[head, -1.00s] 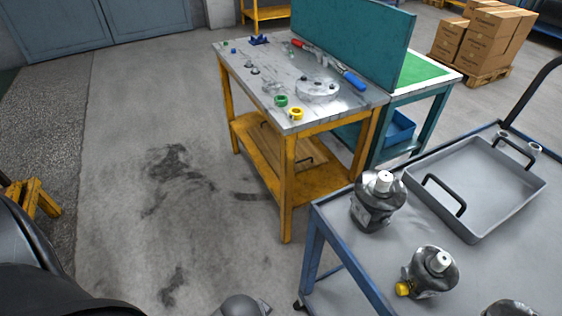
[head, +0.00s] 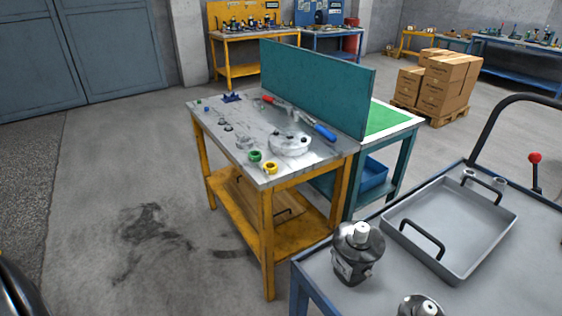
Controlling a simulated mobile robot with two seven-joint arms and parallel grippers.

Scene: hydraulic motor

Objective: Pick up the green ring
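The green ring (head: 255,156) lies on the metal top of the yellow-framed workbench (head: 222,142), near its front edge. A yellow ring (head: 270,168) lies just right of it, closer to the front corner. Neither of my grippers shows in the head view. A dark curved part at the lower left edge seems to be part of me.
A round metal part (head: 290,144) and a blue-handled tool (head: 318,128) lie on the bench before a teal panel (head: 318,88). A blue-framed cart (head: 487,250) with a grey tray (head: 448,232) and motors (head: 357,253) stands at right. Floor left of the bench is clear.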

